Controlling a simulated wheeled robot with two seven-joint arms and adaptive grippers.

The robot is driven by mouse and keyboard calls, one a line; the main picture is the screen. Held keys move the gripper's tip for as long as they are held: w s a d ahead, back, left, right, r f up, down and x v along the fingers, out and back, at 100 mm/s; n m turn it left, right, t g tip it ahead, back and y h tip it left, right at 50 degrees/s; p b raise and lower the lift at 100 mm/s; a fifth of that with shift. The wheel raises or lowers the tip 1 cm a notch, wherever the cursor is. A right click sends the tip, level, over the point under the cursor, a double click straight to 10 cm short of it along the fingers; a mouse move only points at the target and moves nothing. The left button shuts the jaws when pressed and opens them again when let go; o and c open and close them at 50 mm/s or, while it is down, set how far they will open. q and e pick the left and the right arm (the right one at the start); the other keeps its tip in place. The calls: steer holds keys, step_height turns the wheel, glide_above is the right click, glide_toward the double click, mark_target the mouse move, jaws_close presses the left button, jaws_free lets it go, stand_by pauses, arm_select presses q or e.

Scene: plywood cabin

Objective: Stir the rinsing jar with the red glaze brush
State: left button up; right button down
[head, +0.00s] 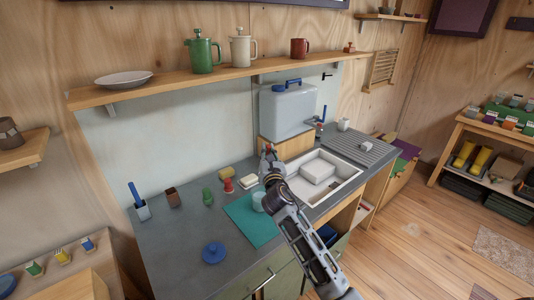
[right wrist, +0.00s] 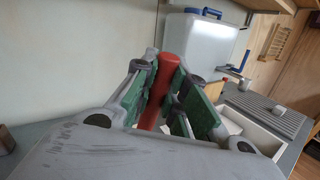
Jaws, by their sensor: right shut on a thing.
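My right gripper (head: 268,158) is raised above the back of the counter, in front of the water container. In the right wrist view its green-padded fingers (right wrist: 165,95) are shut on an upright red handle (right wrist: 172,68), which looks like the red glaze brush. The brush's lower end is hidden behind the gripper body. A pale blue cup, apparently the rinsing jar (head: 258,201), stands on the teal mat (head: 243,220), partly beside my right arm in the picture. The brush is apart from the jar. My left gripper is not in view.
The sink (head: 335,175) lies right of my arm, with a water container (head: 288,110) behind it. A blue lid (head: 213,252), a small red item (head: 228,186), a green item (head: 207,197) and a holder with a blue handle (head: 142,210) stand on the counter. A shelf (head: 150,91) runs above.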

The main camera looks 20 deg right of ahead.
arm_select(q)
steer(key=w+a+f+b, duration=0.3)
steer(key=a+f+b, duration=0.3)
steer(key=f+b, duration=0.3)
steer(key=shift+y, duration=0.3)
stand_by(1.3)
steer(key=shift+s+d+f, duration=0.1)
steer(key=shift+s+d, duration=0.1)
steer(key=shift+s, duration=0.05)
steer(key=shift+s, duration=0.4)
